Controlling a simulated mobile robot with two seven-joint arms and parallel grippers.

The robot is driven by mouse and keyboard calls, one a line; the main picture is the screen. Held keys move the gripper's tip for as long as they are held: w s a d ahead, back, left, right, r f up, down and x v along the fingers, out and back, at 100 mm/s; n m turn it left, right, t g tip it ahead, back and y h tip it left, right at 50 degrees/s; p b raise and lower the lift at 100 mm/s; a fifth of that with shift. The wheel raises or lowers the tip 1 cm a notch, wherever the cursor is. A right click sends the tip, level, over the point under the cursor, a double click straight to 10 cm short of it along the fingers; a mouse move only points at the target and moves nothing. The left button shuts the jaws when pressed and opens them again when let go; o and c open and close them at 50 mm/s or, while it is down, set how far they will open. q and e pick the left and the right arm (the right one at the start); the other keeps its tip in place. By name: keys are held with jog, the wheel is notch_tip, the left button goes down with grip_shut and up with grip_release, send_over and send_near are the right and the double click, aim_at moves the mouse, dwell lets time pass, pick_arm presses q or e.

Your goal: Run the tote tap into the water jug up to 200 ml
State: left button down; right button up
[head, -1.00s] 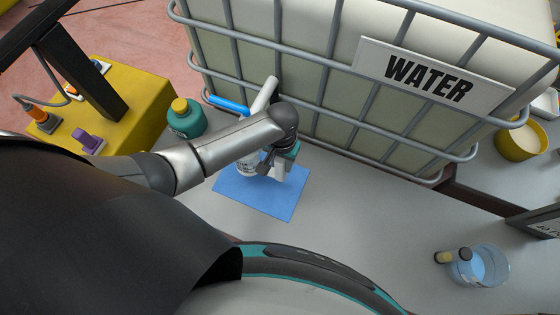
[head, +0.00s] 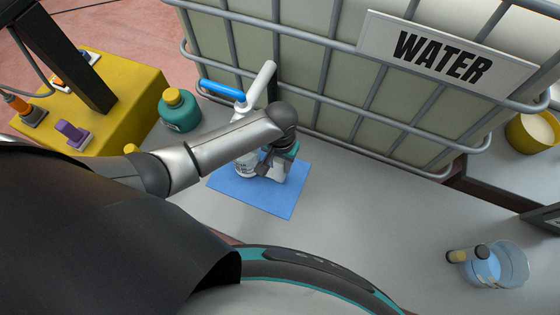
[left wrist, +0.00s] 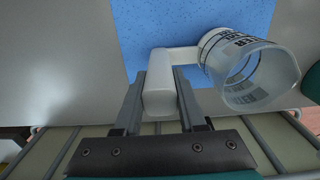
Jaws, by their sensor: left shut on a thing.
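The water tote (head: 320,70) stands at the back, a pale tank in a grey cage with a WATER sign (head: 447,57). Its white tap (head: 262,78) has a blue lever (head: 222,90) pointing left. The water jug (head: 244,164), whitish with black lettering, is at the blue mat, below the tap and partly hidden by my arm. My left gripper (head: 272,168) is shut on the jug's white handle (left wrist: 160,92). In the left wrist view, the translucent jug (left wrist: 262,78) shows its open mouth; I cannot tell any water level. My right gripper is not in view.
The blue mat (head: 258,200) lies on a grey counter (head: 350,220). A green bottle (head: 180,112) with a yellow cap and a yellow box (head: 120,110) stand left. The counter's middle is free.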

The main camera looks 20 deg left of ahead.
pick_arm(q)
jog(key=shift+f+b, duration=0.35)
jog(key=shift+f, duration=0.25)
jog(key=shift+c, duration=2)
grip_release()
notch_tip(320, 180, up, 14)
jog(key=p, duration=0.5)
jog(key=shift+r+p, duration=0.3)
jog(key=shift+r, duration=0.35)
